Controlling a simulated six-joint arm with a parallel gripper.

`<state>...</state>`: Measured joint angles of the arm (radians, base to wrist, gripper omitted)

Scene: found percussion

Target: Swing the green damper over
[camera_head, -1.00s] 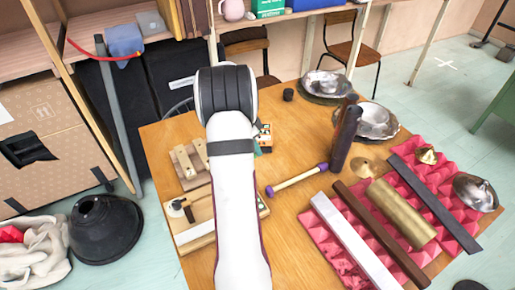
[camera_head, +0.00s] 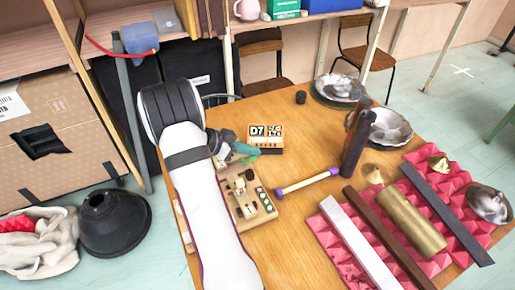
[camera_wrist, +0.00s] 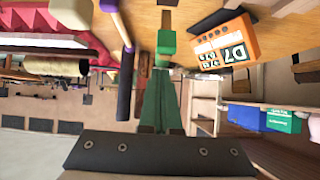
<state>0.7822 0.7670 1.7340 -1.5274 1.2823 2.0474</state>
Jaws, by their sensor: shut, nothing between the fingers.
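A small green block (camera_wrist: 166,42), which looks like the damper, sits on a pale wooden piece just beyond my fingertips in the wrist view. My gripper (camera_wrist: 160,72) has green fingers pressed together and empty. In the head view my gripper (camera_head: 245,153) is low over the table, between the orange D7 box and a small wooden board (camera_head: 268,213) with blocks and dark pads. My arm hides the left part of that board. I cannot tell whether the fingers touch the green block.
The D7 box (camera_head: 265,137) stands just behind the gripper. A purple-ended mallet (camera_head: 307,180) lies to the right, beside an upright dark cylinder (camera_head: 357,145). Bars and a brass tube (camera_head: 411,221) rest on pink foam (camera_head: 330,250). Bare wood (camera_head: 300,125) lies between box and cylinder.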

